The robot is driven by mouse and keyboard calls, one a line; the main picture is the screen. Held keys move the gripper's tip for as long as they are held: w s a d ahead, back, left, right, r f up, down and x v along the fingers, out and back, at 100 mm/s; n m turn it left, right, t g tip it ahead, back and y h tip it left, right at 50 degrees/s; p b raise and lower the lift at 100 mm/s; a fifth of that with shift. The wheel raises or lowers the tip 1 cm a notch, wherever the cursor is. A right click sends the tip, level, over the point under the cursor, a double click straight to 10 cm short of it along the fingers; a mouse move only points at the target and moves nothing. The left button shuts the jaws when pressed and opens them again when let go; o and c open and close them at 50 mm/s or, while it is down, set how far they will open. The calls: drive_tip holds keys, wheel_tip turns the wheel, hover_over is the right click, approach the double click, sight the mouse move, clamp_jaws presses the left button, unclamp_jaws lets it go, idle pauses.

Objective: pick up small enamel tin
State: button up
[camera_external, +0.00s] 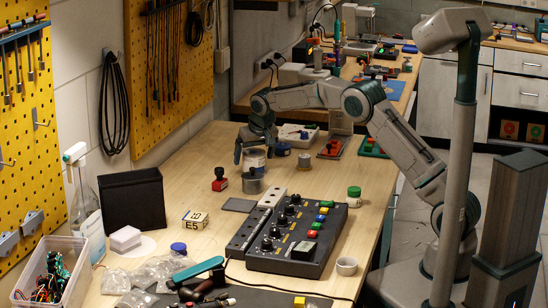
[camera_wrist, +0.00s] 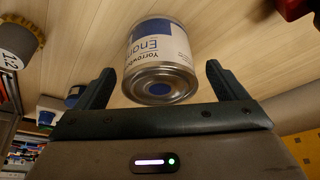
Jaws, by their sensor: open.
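The small enamel tin (camera_wrist: 160,55) has a white and blue label and a bare metal end with a round blue mark. In the wrist view it lies between the two fingers of my gripper (camera_wrist: 158,70), with a visible gap on each side. In the external view the tin (camera_external: 254,160) shows just below my gripper (camera_external: 255,147), partly hidden by the fingers. My gripper is open and holds nothing. Whether the tin touches the palm side cannot be told.
A grey metal can (camera_external: 252,184) stands close in front of the tin. A red-based stamp (camera_external: 220,180) is to the left, and a blue-topped jar (camera_external: 283,148) to the right. A button console (camera_external: 297,235) lies nearer the camera. Bare wood (camera_external: 335,180) is free to the right.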

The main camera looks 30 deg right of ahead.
drive_tip(key=x, duration=0.3)
drive_tip(key=c, duration=1.3)
